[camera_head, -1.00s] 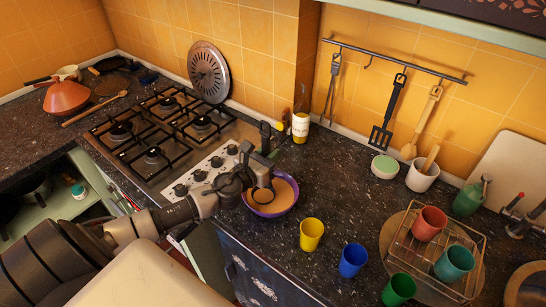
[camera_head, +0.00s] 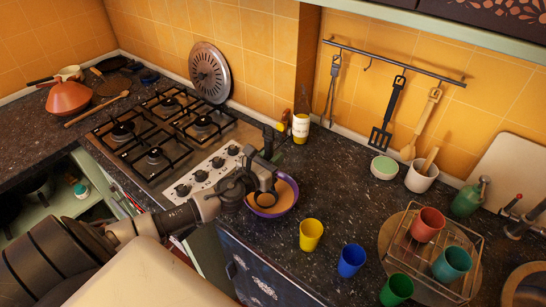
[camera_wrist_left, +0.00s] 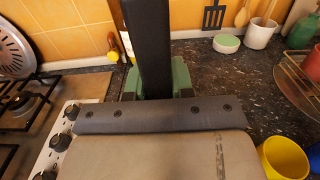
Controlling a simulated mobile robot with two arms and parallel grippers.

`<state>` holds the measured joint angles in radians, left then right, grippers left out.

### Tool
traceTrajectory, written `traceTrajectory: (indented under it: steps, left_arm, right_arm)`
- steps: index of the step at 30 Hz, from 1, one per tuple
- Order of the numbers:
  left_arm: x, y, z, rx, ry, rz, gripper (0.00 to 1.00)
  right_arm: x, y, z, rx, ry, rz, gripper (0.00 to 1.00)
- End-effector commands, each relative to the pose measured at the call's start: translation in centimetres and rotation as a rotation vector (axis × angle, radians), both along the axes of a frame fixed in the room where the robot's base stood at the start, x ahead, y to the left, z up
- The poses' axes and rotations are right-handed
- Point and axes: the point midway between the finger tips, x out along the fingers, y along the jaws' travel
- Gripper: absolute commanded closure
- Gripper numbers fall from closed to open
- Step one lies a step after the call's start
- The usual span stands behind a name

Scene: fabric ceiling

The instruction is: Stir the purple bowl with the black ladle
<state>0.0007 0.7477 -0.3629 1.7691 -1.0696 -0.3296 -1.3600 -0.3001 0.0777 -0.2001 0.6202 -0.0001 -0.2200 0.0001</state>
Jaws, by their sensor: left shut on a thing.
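The purple bowl (camera_head: 273,212) stands on the dark counter right of the stove, with a tan content in it. My left gripper (camera_head: 258,168) is above the bowl, shut on the black ladle (camera_head: 268,140). The ladle is roughly upright, and its lower end is inside the bowl. How deep it dips is hard to tell. In the left wrist view a dark upright bar, apparently the ladle's handle (camera_wrist_left: 150,50), rises between the green fingertips (camera_wrist_left: 160,80). The bowl is hidden there. My right gripper is not in view.
A yellow cup (camera_head: 311,236) and a blue cup (camera_head: 352,260) stand right of the bowl. The stove (camera_head: 175,135) is to the left. A wire rack (camera_head: 405,240) with cups is at the right.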

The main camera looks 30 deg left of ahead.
Motion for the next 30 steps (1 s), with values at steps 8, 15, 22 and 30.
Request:
traceTrajectory:
  steps: [8, 15, 22, 30]
  left_arm:
    - [-0.4, 0.1, 2.5, 0.001, -0.001, 0.0, 1.0]
    - [-0.7, 0.1, 4.1, 0.001, -0.001, 0.001, 1.0]
    - [-0.9, 0.1, 5.5, 0.001, -0.004, -0.001, 1.0]
    - [-1.2, 0.1, 6.8, 0.001, -0.002, 0.0, 1.0]
  right_arm:
    - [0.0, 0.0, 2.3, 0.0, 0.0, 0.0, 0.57]
    - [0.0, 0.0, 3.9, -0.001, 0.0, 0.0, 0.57]
    - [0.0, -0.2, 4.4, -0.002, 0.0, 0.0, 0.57]
    - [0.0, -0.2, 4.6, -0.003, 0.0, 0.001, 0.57]
